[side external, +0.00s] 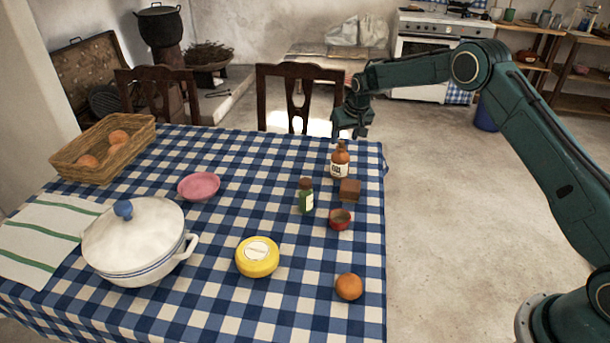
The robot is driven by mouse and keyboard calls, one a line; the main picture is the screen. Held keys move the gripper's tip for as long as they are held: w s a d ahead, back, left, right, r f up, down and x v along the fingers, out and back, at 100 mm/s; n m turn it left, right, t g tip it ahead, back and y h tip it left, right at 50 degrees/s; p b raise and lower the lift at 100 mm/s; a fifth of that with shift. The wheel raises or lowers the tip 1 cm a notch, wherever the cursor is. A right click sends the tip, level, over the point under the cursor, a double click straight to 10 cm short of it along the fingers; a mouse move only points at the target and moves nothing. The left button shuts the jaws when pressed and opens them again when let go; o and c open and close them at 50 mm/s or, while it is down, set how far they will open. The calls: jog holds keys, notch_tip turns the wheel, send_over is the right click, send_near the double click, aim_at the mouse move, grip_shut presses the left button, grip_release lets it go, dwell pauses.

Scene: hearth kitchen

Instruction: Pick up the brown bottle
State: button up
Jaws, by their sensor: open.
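The brown bottle (340,160) stands upright on the checked tablecloth near the table's right back part. It has a white label and a narrow neck with a reddish-brown top. My gripper (349,134) is open and shows just above and behind the bottle's top in the side external view. Its fingers point down. The gap between fingers and bottle cannot be judged exactly from this one view.
Close to the bottle are a brown block (349,190), a green bottle (306,196) and a small red bowl (340,219). An orange (348,287), a yellow tin (257,257), a pink bowl (198,187), a white pot (137,242) and a basket (99,172) stand farther off. Chairs (302,72) line the back.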

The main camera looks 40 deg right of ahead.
aim_at(342, 142)
jog(key=shift+x, duration=2.2)
grip_shut()
